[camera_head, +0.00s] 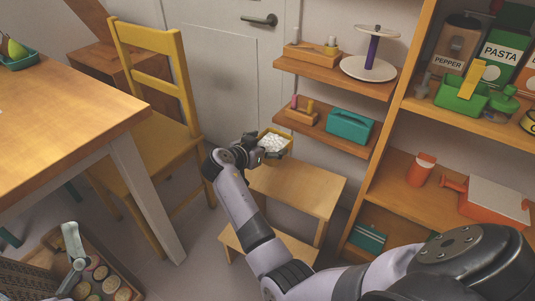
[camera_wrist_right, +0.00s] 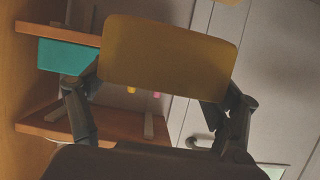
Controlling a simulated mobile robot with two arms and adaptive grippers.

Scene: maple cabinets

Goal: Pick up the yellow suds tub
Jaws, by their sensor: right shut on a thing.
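The yellow suds tub (camera_head: 278,153) is a small open yellow container with white contents. My right gripper (camera_head: 250,150) is shut on it and holds it level, above the small wooden step stool (camera_head: 300,188). In the right wrist view the tub (camera_wrist_right: 168,55) shows as a flat yellow-brown face between the two dark fingers of the right gripper (camera_wrist_right: 155,105). The finger contact on the tub's far side is hidden in the head view. I do not see my left gripper.
A wooden table (camera_head: 70,110) and yellow chair (camera_head: 165,140) stand left. Two wall shelves (camera_head: 325,75) hold a teal box (camera_head: 350,126) and small items behind the tub. A filled shelf unit (camera_head: 385,185) stands right. A crate of jars (camera_head: 110,265) is on the floor, lower left.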

